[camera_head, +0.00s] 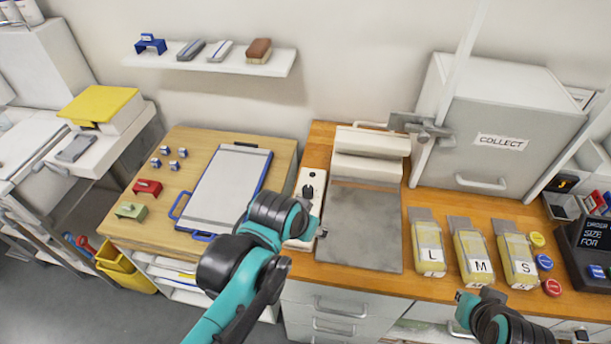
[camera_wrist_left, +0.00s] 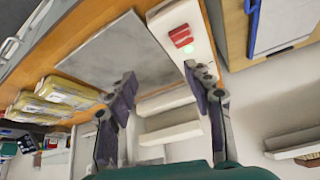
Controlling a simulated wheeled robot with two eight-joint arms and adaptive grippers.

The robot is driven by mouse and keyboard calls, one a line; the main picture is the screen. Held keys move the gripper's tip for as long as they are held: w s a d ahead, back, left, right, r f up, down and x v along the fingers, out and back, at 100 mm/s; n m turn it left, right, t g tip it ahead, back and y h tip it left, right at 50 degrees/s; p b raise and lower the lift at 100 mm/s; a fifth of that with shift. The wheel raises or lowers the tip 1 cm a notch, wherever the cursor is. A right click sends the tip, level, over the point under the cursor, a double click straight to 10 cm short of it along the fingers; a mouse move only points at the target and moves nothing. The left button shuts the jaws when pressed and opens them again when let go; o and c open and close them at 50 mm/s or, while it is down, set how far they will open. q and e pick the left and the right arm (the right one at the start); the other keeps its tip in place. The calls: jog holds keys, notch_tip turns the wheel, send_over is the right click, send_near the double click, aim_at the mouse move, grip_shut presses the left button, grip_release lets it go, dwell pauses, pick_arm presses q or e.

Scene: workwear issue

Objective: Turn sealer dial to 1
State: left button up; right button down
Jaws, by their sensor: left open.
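The sealer has a long white control panel (camera_head: 312,178) along its left side, with a dark dial (camera_head: 308,191) near the far end. The dial's setting is too small to read. In the left wrist view the panel (camera_wrist_left: 203,48) shows a red switch (camera_wrist_left: 181,36) and a small green light (camera_wrist_left: 188,50); the dial is not visible there, and a finger covers part of the panel. My left gripper (camera_wrist_left: 162,92) is open and empty, one finger over the panel and the other toward the sealer plate (camera_wrist_left: 120,55). In the head view my left arm covers the panel's near part.
The sealer's white bar (camera_head: 370,150) stands behind its grey plate (camera_head: 365,225). A clipboard (camera_head: 225,185) lies left on a wooden top. Packs marked L (camera_head: 430,245), M and S lie right. A grey COLLECT cabinet (camera_head: 495,140) stands behind.

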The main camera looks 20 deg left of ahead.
pick_arm(q)
jog(key=w+a+r+m+g+p, duration=0.1)
jog(key=w+r+p, duration=0.1)
jog(key=w+r, duration=0.15)
jog(key=m+g+p, duration=0.4)
jog(key=g+p, duration=0.1)
send_over(308, 188)
jog(key=f, duration=0.3)
jog(key=shift+s+d, duration=0.2)
jog(key=shift+s, duration=0.05)
jog(key=shift+w+a+f, duration=0.3)
jog(key=shift+f, duration=0.2)
notch_tip(308, 188, down, 8)
jog(key=shift+r+b, duration=0.2)
jog(key=shift+b, duration=0.45)
jog(key=c, duration=1.2)
